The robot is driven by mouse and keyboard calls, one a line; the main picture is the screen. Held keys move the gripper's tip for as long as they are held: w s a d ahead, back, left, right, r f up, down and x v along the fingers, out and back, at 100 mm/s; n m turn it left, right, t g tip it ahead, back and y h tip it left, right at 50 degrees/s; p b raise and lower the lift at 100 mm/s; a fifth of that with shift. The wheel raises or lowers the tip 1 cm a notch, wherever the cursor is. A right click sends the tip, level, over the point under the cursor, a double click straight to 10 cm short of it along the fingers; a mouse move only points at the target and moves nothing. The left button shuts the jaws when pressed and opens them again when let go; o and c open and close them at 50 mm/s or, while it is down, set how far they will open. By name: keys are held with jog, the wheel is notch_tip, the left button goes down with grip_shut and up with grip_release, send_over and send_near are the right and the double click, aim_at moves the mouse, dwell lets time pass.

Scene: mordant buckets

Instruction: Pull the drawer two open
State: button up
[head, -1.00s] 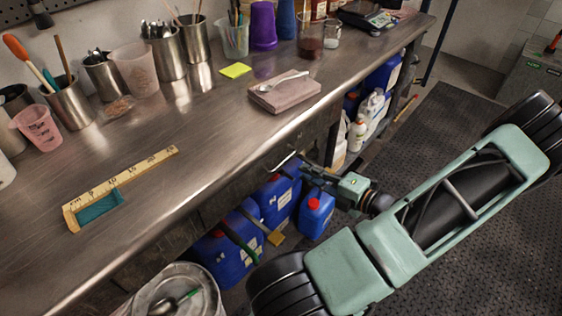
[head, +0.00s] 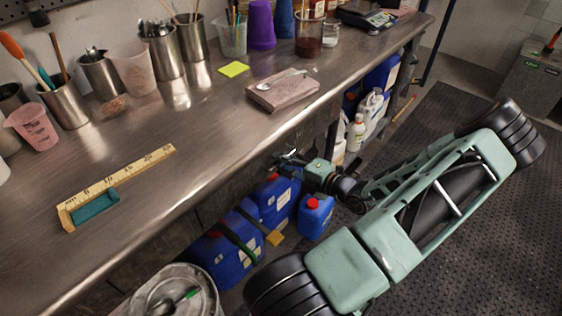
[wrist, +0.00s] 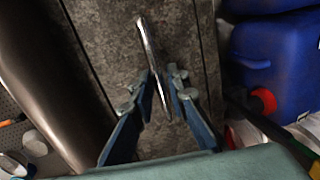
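A dark, mottled grey drawer front (wrist: 105,45) fills the middle of the wrist view, with a slim metal bar handle (wrist: 145,38) on it. The drawer looks shut; no label shows, so I cannot tell its number. My gripper (wrist: 162,80) is open, with one blue-grey finger on each side of the handle. The fingertips are close to the bar, and I cannot tell if they touch it. In the head view my gripper (head: 285,161) is just below the bench's front edge, and the handle there is mostly hidden behind it.
The steel bench top (head: 190,175) overhangs the drawer area. Blue jugs (head: 274,203) stand on the floor below my gripper. A metal bin (head: 180,287) stands at the front left. Dark floor matting (head: 440,115) is open to the right.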

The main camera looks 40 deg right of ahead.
grip_shut()
